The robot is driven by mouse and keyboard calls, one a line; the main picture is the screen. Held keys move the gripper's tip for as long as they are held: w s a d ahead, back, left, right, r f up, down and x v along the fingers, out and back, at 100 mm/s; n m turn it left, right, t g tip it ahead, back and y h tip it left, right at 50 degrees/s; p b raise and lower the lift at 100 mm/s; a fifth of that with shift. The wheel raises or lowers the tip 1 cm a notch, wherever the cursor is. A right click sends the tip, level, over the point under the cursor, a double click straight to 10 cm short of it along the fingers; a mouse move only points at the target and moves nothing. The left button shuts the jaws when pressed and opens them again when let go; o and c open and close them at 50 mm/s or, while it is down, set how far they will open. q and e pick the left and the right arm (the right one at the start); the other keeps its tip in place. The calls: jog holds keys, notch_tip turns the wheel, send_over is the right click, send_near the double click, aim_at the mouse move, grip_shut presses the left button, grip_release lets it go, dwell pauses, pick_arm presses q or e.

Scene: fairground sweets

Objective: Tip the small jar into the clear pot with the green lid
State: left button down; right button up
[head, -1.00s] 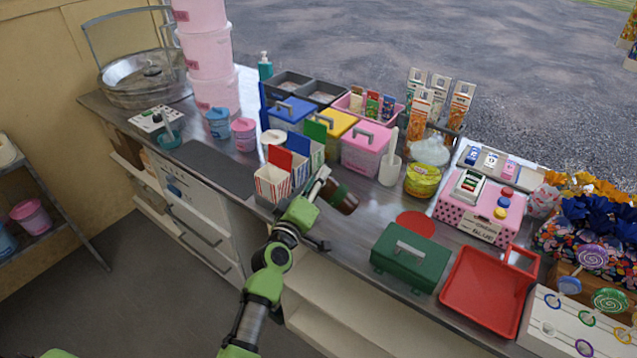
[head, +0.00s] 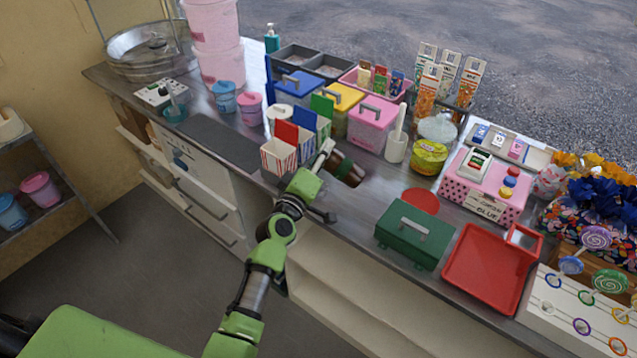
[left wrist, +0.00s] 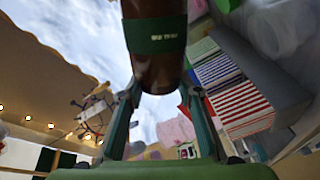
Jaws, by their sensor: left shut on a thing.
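The small jar (head: 347,170) is brown with a green band, and my left gripper (head: 325,172) is shut on it near the counter's front edge. In the head view the jar is tilted well over, its far end pointing to the right. In the left wrist view the jar (left wrist: 155,50) shows large between the fingers of my left gripper (left wrist: 158,92), with its green label facing the camera. Its contents cannot be made out. My right gripper is not in view.
Striped boxes (head: 277,156) stand just left of the jar. A pink-lidded bin (head: 371,125) and a white holder (head: 396,149) stand behind it. A red disc (head: 420,201), a dark green case (head: 413,235) and a red tray (head: 485,268) lie to the right.

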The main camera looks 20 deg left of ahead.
pick_arm(q)
jog(key=shift+r, duration=0.15)
jog(key=shift+a+n, duration=0.1)
jog(key=shift+n, duration=0.2)
jog(key=shift+a+n, duration=0.1)
jog(key=shift+n, duration=0.2)
jog(key=shift+n, duration=0.3)
dwell(1.3)
jog(key=shift+a+n+p, duration=0.15)
jog(key=shift+n+p, duration=0.15)
dwell(1.2)
jog(key=shift+w, duration=0.1)
